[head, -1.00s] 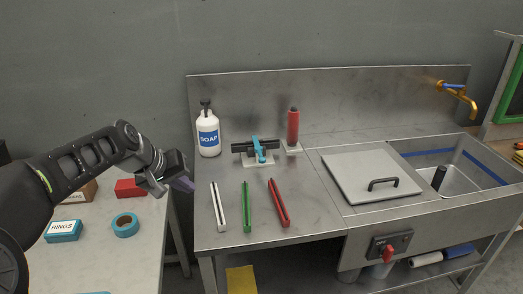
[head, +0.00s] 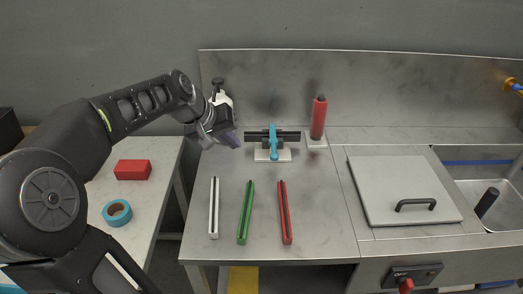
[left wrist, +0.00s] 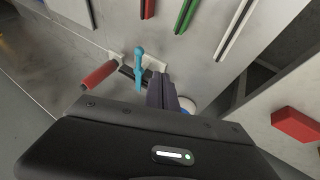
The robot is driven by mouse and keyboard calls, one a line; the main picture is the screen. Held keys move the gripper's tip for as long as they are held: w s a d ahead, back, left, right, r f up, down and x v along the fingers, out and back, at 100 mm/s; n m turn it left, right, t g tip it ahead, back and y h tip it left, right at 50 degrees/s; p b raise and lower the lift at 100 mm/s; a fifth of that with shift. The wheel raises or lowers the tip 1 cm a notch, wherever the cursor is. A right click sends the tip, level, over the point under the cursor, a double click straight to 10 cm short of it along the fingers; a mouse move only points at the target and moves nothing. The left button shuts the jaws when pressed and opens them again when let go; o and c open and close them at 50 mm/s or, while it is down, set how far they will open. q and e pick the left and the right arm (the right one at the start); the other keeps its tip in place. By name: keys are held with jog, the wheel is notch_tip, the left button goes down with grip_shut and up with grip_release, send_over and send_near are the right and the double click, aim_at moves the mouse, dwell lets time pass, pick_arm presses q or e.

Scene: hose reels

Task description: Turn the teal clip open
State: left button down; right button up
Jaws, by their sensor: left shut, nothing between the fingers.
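The teal clip (head: 273,143) stands upright across a black bar (head: 291,136) on a small pale base (head: 284,155) at the back of the steel counter. It also shows in the left wrist view (left wrist: 139,68), beside the fingers. My left gripper (head: 233,140) is shut and empty, in the air to the left of the clip and apart from it. Its purple-grey fingers also show in the left wrist view (left wrist: 163,88). My right gripper is not in view.
A red cylinder (head: 319,118) stands right of the clip. The white soap bottle (head: 222,98) is partly hidden behind my left gripper. White (head: 214,208), green (head: 246,212) and red (head: 285,212) strips lie in front. A grey lid with a black handle (head: 415,204) lies at right.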

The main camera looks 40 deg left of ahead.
pick_arm(q)
jog(key=x, duration=0.4)
jog(key=w+d+p+x, duration=0.1)
jog(key=x, duration=0.2)
jog(key=d+r+x, duration=0.1)
jog(key=x, duration=0.3)
jog(key=shift+w+d+f, duration=0.1)
jog(key=shift+w+f, duration=0.1)
jog(key=shift+w, duration=0.1)
jog(key=shift+w+d+f, duration=0.15)
jog(key=shift+w+d, duration=0.15)
jog(key=shift+w, duration=0.05)
jog(key=shift+d+p, duration=0.1)
jog(key=shift+p, duration=0.25)
